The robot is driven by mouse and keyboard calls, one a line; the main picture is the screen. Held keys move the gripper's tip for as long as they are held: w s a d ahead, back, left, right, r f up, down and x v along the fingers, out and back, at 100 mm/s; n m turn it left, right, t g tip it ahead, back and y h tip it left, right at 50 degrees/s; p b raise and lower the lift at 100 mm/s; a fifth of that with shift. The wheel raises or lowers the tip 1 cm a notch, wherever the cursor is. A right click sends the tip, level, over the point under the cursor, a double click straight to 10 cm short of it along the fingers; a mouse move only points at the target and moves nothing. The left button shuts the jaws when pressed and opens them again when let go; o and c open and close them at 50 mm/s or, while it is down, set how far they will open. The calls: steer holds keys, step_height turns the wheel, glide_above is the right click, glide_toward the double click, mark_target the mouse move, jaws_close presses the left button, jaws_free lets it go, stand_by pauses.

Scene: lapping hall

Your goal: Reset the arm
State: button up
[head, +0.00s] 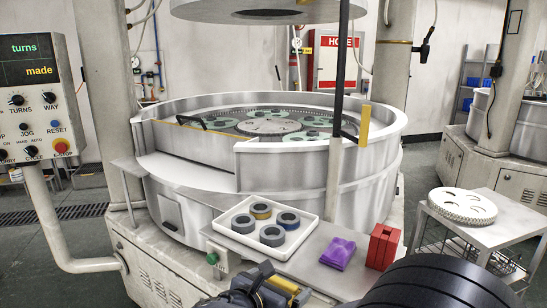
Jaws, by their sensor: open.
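My gripper (268,284) shows at the bottom edge of the head view, in front of the machine's front ledge. It is dark with a yellow part on its right side, and it is cut off by the frame. It is open, and I see nothing held in it. A thick black ribbed link of my arm fills the bottom right corner.
A white tray (262,254) with several rings lies on the ledge of a round lapping machine (285,165). Right of it are a purple packet (338,253) and a red block (382,247). A control panel (35,95) stands left, a trolley (490,226) right.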

steer(key=v, duration=1)
steer(key=x, duration=1)
steer(key=shift+w+d, duration=0.15)
steer(key=shift+d, duration=0.05)
step_height(320, 180, up, 5)
steer(key=p, duration=0.3)
steer(key=shift+w+d+f+p, duration=0.1)
steer(key=shift+w+f+p, duration=0.05)
steer(key=shift+p, duration=0.2)
steer(key=shift+r+p, duration=0.4)
steer(key=shift+r, duration=0.25)
steer(key=shift+f, duration=0.1)
